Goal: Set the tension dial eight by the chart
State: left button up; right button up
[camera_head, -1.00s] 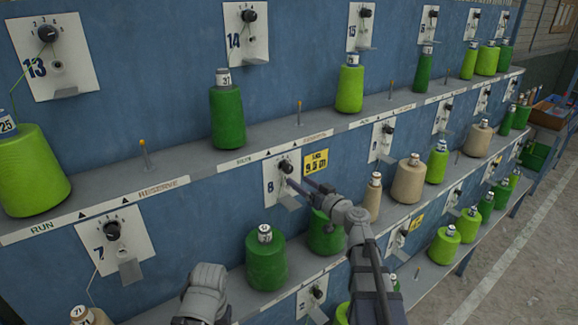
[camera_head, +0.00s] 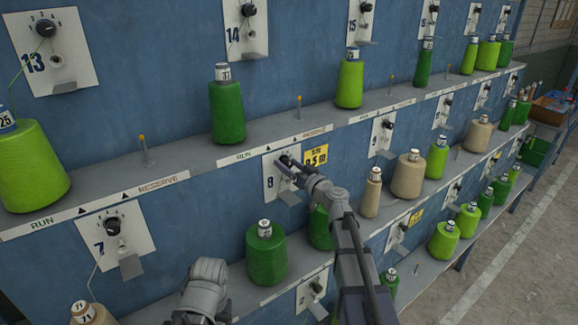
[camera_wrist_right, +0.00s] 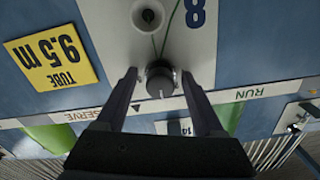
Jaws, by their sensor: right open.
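Tension dial eight is a black knob on a white plate (camera_head: 270,184) marked 8 in the head view. In the right wrist view the black knob (camera_wrist_right: 160,80) stands between the two fingers of my right gripper (camera_wrist_right: 160,92), upside down below the 8. The fingers are open, one on each side, with gaps to the knob. In the head view my right gripper (camera_head: 292,168) covers much of the dial. A yellow tag (camera_head: 316,158) beside the plate reads TUBE 9.5 m in the wrist view (camera_wrist_right: 52,63). My left arm (camera_head: 205,290) shows at the bottom; its fingertips are not visible. No chart is visible.
Green and tan yarn cones stand on the shelves, including a green cone (camera_head: 266,252) below left of dial eight. Dial seven (camera_head: 112,228) and dial thirteen (camera_head: 46,32) are at left. A thin peg (camera_head: 299,108) rises from the shelf above. Concrete floor is clear at right.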

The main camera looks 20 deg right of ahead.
grip_shut()
dwell(0.5)
